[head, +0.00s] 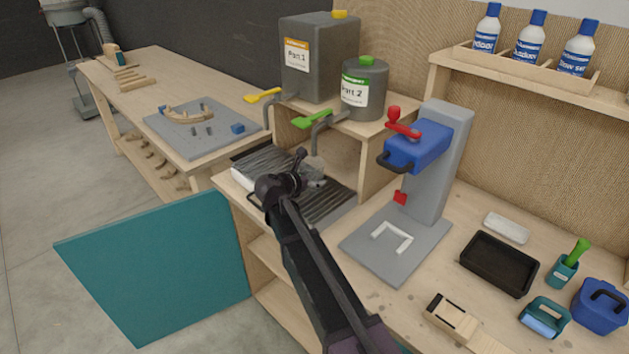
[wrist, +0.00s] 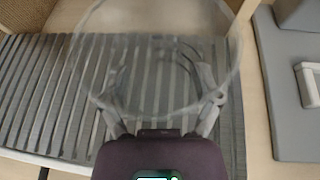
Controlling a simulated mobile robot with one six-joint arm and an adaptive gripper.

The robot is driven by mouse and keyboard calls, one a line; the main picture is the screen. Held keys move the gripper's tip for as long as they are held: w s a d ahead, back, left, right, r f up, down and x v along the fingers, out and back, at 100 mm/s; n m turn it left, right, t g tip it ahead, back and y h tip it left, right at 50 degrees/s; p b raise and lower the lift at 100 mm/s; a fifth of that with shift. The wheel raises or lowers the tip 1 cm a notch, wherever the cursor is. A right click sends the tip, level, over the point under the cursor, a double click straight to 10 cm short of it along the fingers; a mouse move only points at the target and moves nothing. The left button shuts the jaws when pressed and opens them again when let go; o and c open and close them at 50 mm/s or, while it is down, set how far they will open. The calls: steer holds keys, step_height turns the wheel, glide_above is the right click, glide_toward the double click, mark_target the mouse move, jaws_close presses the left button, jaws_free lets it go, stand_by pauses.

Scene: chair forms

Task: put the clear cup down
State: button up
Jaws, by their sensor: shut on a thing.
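The clear cup (wrist: 158,60) fills the upper middle of the wrist view, see-through, with its round rim toward the camera. In the head view the cup (head: 314,167) shows just beyond my gripper (head: 299,176), above the dark ribbed drip tray (head: 325,201). In the wrist view my gripper (wrist: 163,108) has a finger on each side of the cup and is shut on it. The ribbed tray (wrist: 50,95) lies under the cup in that view. I cannot tell whether the cup's base touches the tray.
Grey containers Part 1 (head: 319,65) and Part 2 (head: 365,97) stand on a shelf behind the tray, their spouts and yellow and green levers overhanging it. A grey press with a blue head (head: 418,146) stands to the right. A black tray (head: 499,264) lies farther right.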

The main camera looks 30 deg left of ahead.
steer(key=shift+w+d, duration=0.1)
steer(key=shift+w, duration=0.8)
steer(key=shift+s+f+b, duration=0.2)
steer(key=shift+f+b, duration=0.35)
steer(key=shift+f, duration=0.25)
steer(key=shift+f+b, duration=0.2)
steer(key=shift+b, duration=0.25)
steer(key=o, duration=0.5)
steer(key=shift+o, duration=0.2)
steer(key=shift+s+r, duration=0.1)
steer(key=shift+r, duration=0.1)
